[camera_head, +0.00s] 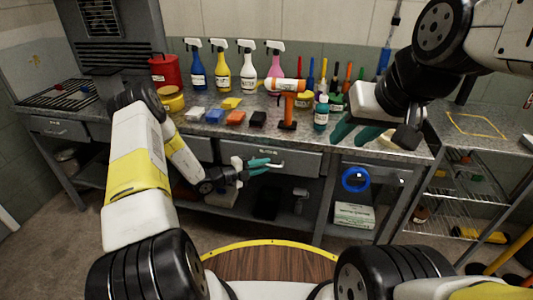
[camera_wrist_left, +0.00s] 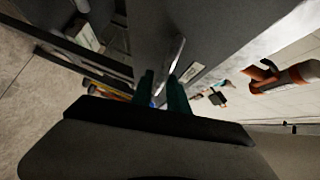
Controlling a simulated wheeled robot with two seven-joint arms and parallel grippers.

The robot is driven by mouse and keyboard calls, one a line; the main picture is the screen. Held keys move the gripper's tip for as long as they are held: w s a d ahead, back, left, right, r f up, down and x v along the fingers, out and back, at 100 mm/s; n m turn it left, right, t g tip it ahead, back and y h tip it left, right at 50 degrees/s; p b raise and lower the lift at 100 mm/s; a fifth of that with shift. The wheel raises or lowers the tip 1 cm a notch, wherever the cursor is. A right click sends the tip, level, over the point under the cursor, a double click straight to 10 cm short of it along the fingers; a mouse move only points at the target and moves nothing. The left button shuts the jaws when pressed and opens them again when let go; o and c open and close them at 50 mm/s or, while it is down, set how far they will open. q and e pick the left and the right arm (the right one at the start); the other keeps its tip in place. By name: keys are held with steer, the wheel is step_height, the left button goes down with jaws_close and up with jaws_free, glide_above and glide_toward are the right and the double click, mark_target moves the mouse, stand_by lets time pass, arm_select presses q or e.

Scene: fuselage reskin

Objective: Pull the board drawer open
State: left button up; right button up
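The board drawer (camera_head: 300,162) is a grey drawer front with a small label under the worktop, and it looks closed. Its pale bar handle (camera_head: 277,164) also shows in the left wrist view (camera_wrist_left: 172,62). My left gripper (camera_head: 264,166) is at the handle, its teal fingers pointing at the drawer. In the left wrist view the handle's near end lies between the two fingers (camera_wrist_left: 163,90), which stand apart; I cannot see firm contact on both sides. My right gripper (camera_head: 358,133) is open and empty above the right part of the worktop.
The worktop (camera_head: 225,130) holds spray bottles (camera_head: 247,70), an orange drill (camera_head: 287,108), coloured blocks and a teal bottle (camera_head: 321,113). A blue tape roll (camera_head: 355,179) hangs at the front right. A lower shelf and wire rack (camera_head: 450,190) sit below. Floor in front is clear.

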arm_select(q)
steer(key=shift+w+d+f, duration=0.1)
steer(key=shift+w+d, duration=0.2)
steer(key=shift+d, duration=0.15)
steer(key=shift+c, duration=0.4)
jaws_close()
stand_by(0.8)
